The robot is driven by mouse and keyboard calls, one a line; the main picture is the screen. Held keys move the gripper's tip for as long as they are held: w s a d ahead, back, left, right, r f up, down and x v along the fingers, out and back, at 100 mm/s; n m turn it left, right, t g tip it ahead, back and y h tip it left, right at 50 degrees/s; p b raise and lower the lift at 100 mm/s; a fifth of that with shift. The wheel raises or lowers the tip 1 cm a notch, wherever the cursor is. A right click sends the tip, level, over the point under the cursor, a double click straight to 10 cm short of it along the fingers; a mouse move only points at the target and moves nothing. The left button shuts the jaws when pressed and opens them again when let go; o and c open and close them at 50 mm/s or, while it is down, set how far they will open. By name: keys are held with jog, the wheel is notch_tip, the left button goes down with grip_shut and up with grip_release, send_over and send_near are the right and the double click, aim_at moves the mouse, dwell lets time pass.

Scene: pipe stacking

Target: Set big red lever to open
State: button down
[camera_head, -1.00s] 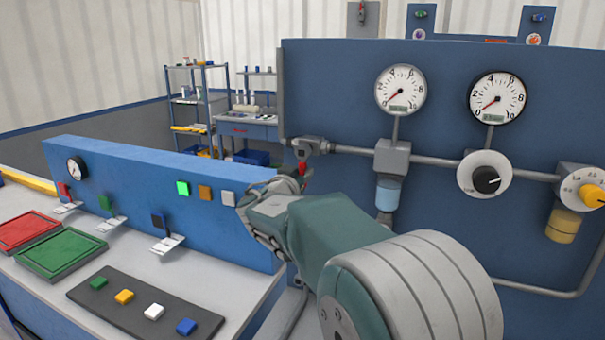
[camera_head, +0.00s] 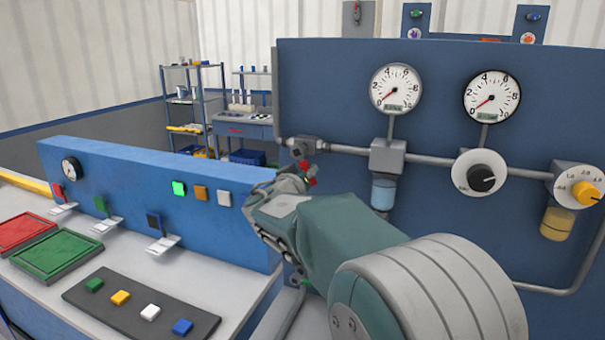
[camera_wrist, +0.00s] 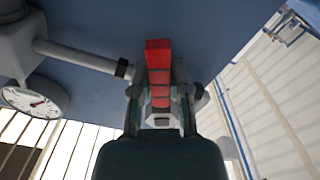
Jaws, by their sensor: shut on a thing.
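The big red lever (camera_head: 305,168) is on the valve at the left end of the pipe on the blue panel. It shows in small red patches just past my gripper (camera_head: 297,181), which hides part of it. In the wrist view the red lever (camera_wrist: 159,62) stands between the two fingers of my gripper (camera_wrist: 160,98). The fingers are shut on it from both sides. The valve body (camera_head: 305,146) is grey and sits just above the gripper. The exact angle of the lever is hard to tell in the head view.
The blue panel (camera_head: 335,215) carries two gauges (camera_head: 396,88) (camera_head: 491,96), a black knob (camera_head: 482,179) and a yellow knob (camera_head: 585,193) on the right. A low console (camera_head: 130,180) with switches and coloured buttons stands to the left, close to my gripper.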

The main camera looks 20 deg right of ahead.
jog(key=n, duration=0.2)
jog(key=s+r+n, duration=0.1)
jog(key=shift+d+r+n, duration=0.1)
jog(key=shift+d+n, duration=0.3)
jog(key=n, duration=0.1)
jog(key=r+n, duration=0.1)
jog(key=shift+s+d+n, duration=0.25)
jog(key=shift+d+n, duration=0.05)
jog(key=shift+s+d+r+n, duration=0.1)
jog(key=shift+r+n, duration=0.3)
jog(key=shift+n, duration=0.65)
jog(key=shift+s+d+r+n, duration=0.1)
jog(key=shift+r+n, duration=0.3)
jog(key=shift+n, duration=0.7)
jog(key=shift+s+r+n, duration=0.1)
jog(key=shift+r+n, duration=0.3)
jog(key=shift+n, duration=0.65)
jog(key=shift+w, duration=0.1)
jog(key=c, duration=0.6)
grip_release()
jog(key=shift+a, duration=0.1)
